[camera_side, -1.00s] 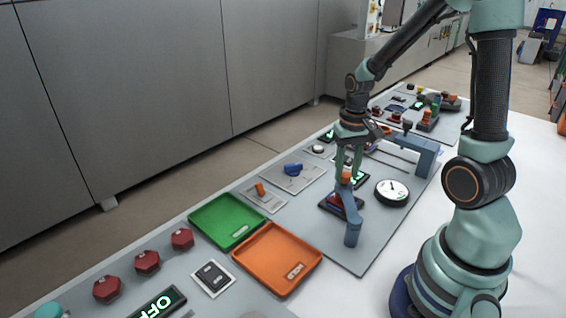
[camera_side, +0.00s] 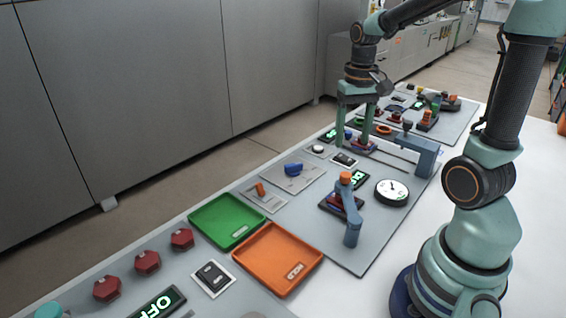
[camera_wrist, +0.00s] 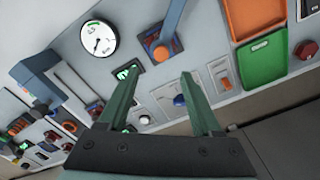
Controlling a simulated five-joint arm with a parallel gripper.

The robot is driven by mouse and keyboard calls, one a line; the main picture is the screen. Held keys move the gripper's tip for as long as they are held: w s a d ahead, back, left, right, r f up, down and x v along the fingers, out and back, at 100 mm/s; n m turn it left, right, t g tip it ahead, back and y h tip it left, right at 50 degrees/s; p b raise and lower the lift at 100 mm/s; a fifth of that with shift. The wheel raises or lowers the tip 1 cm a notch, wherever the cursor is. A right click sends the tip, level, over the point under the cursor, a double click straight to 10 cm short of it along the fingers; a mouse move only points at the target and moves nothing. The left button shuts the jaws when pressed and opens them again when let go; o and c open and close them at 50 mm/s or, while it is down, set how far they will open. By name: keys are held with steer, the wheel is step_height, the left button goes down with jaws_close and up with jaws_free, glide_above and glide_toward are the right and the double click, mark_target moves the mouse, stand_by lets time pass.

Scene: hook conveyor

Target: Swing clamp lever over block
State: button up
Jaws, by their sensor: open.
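The blue clamp lever (camera_side: 350,208) stands on its post with an orange knob (camera_side: 345,178) at its free end. The lever lies across the dark plate with the block (camera_side: 331,203), which is partly hidden beneath it. In the wrist view the lever (camera_wrist: 175,18) enters from the top, and its orange knob (camera_wrist: 160,53) sits in front of the block. My gripper (camera_side: 355,143) is open and empty, behind the lever and apart from it. Its two spread fingers also show in the wrist view (camera_wrist: 158,75).
A round white gauge (camera_side: 392,192) sits right of the lever. A blue bridge frame with rails (camera_side: 425,155) stands behind it. Green (camera_side: 227,222) and orange (camera_side: 277,258) trays lie front left. A blue knob (camera_side: 293,169) and lit display (camera_side: 356,180) are close by.

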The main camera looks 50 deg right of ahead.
step_height(320, 180, up, 2)
steer(key=shift+r, duration=0.25)
steer(key=s+a+r+n+t, duration=0.1)
steer(key=a+r+n+t, duration=0.2)
steer(key=a, duration=1)
steer(key=n+t, duration=0.2)
steer(key=n, duration=0.1)
steer(key=shift+s+a+r+n+t, duration=0.2)
steer(key=shift+a+n+t, duration=0.1)
steer(key=shift+a+n, duration=0.1)
stand_by(0.5)
